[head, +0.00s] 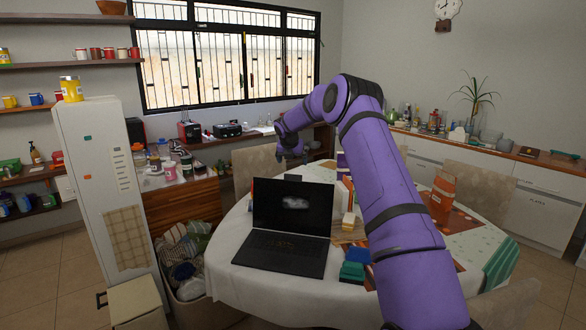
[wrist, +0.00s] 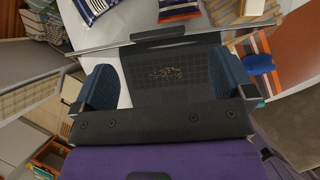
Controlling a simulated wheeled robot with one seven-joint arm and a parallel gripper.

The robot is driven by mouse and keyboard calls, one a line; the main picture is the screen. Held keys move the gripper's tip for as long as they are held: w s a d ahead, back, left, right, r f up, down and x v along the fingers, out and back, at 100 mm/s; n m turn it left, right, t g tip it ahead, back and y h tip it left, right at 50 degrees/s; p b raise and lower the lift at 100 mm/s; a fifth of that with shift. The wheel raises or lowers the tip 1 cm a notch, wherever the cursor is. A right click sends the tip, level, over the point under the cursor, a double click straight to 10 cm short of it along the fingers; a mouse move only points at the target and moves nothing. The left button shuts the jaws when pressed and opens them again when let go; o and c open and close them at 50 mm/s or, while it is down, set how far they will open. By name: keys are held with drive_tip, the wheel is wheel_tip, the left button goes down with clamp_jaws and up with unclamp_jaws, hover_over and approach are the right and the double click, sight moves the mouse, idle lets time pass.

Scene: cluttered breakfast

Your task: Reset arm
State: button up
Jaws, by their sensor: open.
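My purple arm rises from the lower right of the head view and bends toward the window. My gripper (head: 293,158) hangs in the air beyond and above the laptop, over the far side of the table. In the wrist view, the two dark blue fingers of my gripper (wrist: 165,82) stand wide apart with nothing held between them. The open black laptop (head: 283,256) sits on the round table (head: 228,245). In the wrist view, the laptop's keyboard (wrist: 168,72) shows beyond and below the fingers.
A tall white cabinet (head: 75,150) and a basket of cloths (head: 185,245) stand at left. Counters line the walls.

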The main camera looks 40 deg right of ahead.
drive_tip(key=shift+s+a+r, duration=0.15)
drive_tip(key=shift+s+r, duration=0.05)
drive_tip(key=shift+r, duration=0.35)
drive_tip(key=s+a+r+m, duration=0.5)
drive_tip(key=s+a+r, duration=0.2)
drive_tip(key=a+r, duration=0.55)
drive_tip(key=s+a+r+m, duration=0.3)
drive_tip(key=s+a+r, duration=0.2)
drive_tip(key=s, duration=0.3)
drive_tip(key=s+a+r+m, duration=0.4)
drive_tip(key=s+a+r, duration=0.1)
drive_tip(key=s, duration=0.3)
drive_tip(key=s+a+r+m+t+y, duration=0.1)
drive_tip(key=s+a+m, duration=0.3)
drive_tip(key=s, duration=0.5)
drive_tip(key=s+a+m+y, duration=0.1)
drive_tip(key=s+a+m, duration=0.2)
drive_tip(key=s, duration=0.6)
drive_tip(key=s+a+f+m+y, duration=0.1)
drive_tip(key=s+a+f+m, duration=0.1)
drive_tip(key=s, duration=0.6)
drive_tip(key=s+a+f+m+y, duration=0.1)
drive_tip(key=s+f+m, duration=0.3)
drive_tip(key=s, duration=0.5)
drive_tip(key=shift+a+f+m, duration=0.15)
drive_tip(key=shift+a+m, duration=0.45)
drive_tip(key=shift+m, duration=0.1)
